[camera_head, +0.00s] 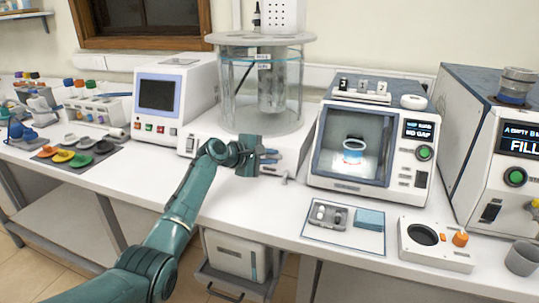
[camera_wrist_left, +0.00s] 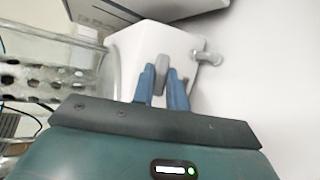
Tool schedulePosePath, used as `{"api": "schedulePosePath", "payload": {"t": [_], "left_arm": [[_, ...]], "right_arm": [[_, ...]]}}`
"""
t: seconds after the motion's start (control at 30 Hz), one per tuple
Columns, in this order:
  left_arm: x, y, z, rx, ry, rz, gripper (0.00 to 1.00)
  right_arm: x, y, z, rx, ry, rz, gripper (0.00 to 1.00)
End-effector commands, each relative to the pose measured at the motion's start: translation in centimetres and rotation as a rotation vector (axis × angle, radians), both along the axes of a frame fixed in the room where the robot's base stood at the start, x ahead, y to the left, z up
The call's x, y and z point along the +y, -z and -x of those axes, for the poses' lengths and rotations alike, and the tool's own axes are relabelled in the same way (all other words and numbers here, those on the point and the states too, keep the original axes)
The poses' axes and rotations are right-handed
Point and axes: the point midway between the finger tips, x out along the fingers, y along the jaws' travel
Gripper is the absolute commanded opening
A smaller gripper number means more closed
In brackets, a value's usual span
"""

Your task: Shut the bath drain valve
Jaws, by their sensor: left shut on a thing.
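The glass bath (camera_head: 236,85) stands on a white base unit (camera_head: 298,150) in the middle of the bench. My left gripper (camera_head: 270,156) is at the front of this base. In the left wrist view its two blue fingers (camera_wrist_left: 163,88) are closed around a grey lever, the drain valve handle (camera_wrist_left: 161,70), on the white base (camera_wrist_left: 135,50). A small grey drain spout (camera_wrist_left: 207,58) sticks out beside it. The spout also shows low on the base in the head view (camera_head: 285,178). The handle is mostly hidden by the gripper in the head view. My right gripper is out of view.
A white box with a dark screen (camera_head: 157,95) stands left of the bath. A lit test chamber (camera_head: 400,165) stands to its right. A small tray (camera_head: 327,216) lies at the bench's front. A white bin (camera_head: 237,255) is under the bench.

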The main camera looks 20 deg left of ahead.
Motion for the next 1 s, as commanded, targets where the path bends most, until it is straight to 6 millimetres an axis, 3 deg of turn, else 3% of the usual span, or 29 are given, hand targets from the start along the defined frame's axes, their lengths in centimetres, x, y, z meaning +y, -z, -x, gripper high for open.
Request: {"api": "schedulePosePath", "payload": {"t": [0.7,0.73,1.0], "left_arm": [[-0.03,-0.08,-0.06,-0.004,0.036,-0.072,0.00],[-0.02,-0.09,-0.05,-0.004,0.036,-0.072,0.15],[-0.02,-0.07,-0.04,-0.003,0.036,-0.070,0.36]], "right_arm": [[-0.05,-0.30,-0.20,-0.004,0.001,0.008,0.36],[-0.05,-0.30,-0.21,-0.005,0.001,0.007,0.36],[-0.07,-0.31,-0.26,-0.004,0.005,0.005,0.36]]}}
